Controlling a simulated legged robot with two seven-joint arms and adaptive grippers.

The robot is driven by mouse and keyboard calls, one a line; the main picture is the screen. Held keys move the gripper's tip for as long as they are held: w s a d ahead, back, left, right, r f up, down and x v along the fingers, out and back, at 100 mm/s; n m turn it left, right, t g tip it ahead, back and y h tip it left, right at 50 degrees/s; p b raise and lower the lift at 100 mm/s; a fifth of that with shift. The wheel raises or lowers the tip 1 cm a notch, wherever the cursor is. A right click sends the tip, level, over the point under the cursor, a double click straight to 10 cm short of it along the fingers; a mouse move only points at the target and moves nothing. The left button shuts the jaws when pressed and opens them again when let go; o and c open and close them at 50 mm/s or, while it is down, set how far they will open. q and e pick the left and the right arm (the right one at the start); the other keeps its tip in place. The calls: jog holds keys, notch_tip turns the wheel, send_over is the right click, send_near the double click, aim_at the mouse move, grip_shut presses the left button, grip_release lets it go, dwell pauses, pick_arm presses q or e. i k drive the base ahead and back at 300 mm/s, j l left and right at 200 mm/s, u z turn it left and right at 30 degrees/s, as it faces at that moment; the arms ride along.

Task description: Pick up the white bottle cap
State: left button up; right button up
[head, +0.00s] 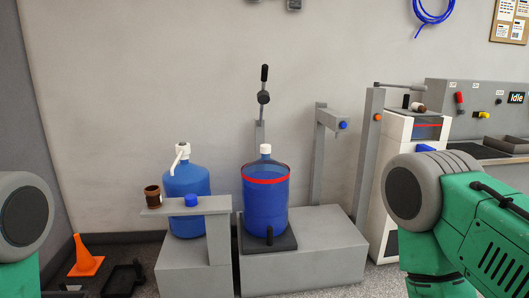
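Parts of my green and grey arms show at the left and right edges. Neither gripper is in view.
An orange cone (86,260) is at the lower left. The grey block's right side is bare.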

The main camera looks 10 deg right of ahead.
aim_at(264, 148)
jog(key=i+j, duration=0.1)
jog(key=i, duration=1.35)
jog(key=j+u, duration=0.05)
